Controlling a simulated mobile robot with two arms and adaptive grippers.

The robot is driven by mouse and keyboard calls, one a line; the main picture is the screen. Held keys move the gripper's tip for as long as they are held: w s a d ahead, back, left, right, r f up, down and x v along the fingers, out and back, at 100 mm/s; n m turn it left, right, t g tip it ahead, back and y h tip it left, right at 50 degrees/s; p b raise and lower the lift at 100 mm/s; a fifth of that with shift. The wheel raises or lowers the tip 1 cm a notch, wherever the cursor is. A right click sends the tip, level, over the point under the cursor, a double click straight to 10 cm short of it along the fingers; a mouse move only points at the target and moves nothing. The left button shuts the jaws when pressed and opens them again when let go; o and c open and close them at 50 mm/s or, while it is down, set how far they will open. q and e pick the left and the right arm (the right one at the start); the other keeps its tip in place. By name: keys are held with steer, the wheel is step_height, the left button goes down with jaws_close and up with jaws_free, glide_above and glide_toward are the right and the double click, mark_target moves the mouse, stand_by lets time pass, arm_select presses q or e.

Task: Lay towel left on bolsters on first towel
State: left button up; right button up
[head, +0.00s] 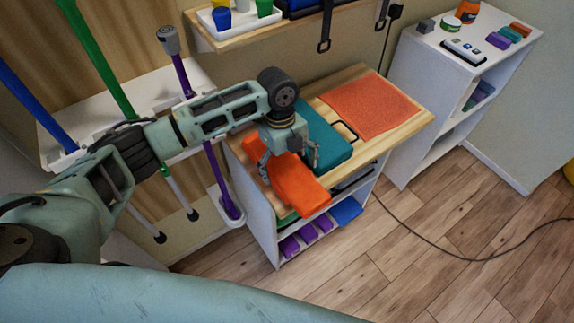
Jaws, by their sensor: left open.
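A flat orange-red towel (372,105) with a textured surface lies on the right part of the wooden bench top. To its left are two padded bolster-like pieces: a teal one (332,148) with a black handle beside it and a smooth orange one (300,190), whose near end sticks out past the bench's front edge. I cannot make out a second towel on them. My left gripper (288,168) points down over the orange piece with its fingers apart, one on each side of it. I cannot tell whether they touch it. My right gripper is not in view.
The wooden bench top (412,118) has narrow bare strips around the towel. Purple and blue items fill its lower shelf. A white shelf unit (425,60) with small items stands to the right. Coloured poles stand at the left. A cable (470,257) crosses the floor.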

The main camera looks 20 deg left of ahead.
mark_target(283, 162)
arm_select(q)
steer(key=shift+r, duration=0.2)
steer(key=shift+w+r, duration=0.1)
steer(key=shift+r, duration=0.25)
step_height(283, 162, up, 11)
steer(key=a+b, duration=0.1)
steer(key=b, duration=0.1)
steer(key=shift+w+a, duration=0.15)
steer(key=shift+w, duration=0.3)
